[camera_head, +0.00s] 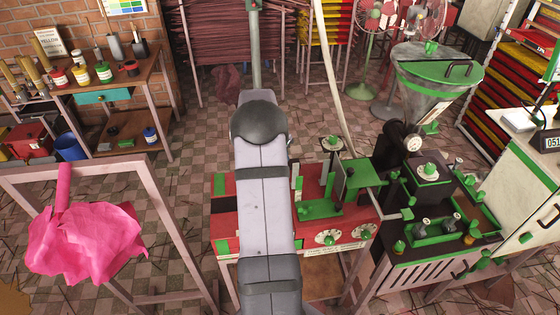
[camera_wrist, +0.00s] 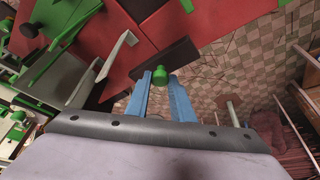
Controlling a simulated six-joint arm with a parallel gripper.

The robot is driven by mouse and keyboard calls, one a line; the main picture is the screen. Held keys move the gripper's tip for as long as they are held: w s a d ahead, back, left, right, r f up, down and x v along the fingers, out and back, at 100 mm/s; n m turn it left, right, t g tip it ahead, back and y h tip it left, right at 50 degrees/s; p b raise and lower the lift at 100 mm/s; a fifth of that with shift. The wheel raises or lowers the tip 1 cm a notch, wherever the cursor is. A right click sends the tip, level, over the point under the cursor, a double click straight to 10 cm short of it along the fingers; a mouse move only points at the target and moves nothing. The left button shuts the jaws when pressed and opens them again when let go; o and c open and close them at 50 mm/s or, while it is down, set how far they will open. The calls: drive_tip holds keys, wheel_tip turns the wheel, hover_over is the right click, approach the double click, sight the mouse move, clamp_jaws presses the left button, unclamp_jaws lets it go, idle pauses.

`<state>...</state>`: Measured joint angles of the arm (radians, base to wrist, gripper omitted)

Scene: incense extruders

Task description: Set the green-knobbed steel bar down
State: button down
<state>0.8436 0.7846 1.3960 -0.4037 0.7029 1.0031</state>
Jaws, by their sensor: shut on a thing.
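My gripper (camera_wrist: 161,79), with two blue fingers, shows in the wrist view and is shut on the green-knobbed steel bar. The bar's green knob (camera_wrist: 159,71) shows between the fingertips.
A green-topped machine with a steel hopper (camera_head: 430,80) stands to the right. A pink cloth (camera_head: 85,243) hangs on a frame at left. A wooden shelf with jars (camera_head: 135,80) stands behind it. Tiled floor (camera_head: 185,215) lies open between the frame and the red machine.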

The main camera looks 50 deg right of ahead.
drive_tip(key=shift+f+p, duration=0.65)
drive_tip(key=shift+f, duration=1.1)
drive_tip(key=shift+f, duration=0.15)
drive_tip(key=c, duration=1.5)
unclamp_jaws()
drive_tip(key=shift+f, duration=0.1)
drive_tip(key=shift+c, duration=0.2)
drive_tip(key=shift+r, duration=0.25)
drive_tip(key=b+v, duration=0.3)
drive_tip(key=v, duration=0.9)
drive_tip(key=shift+a+f, duration=0.1)
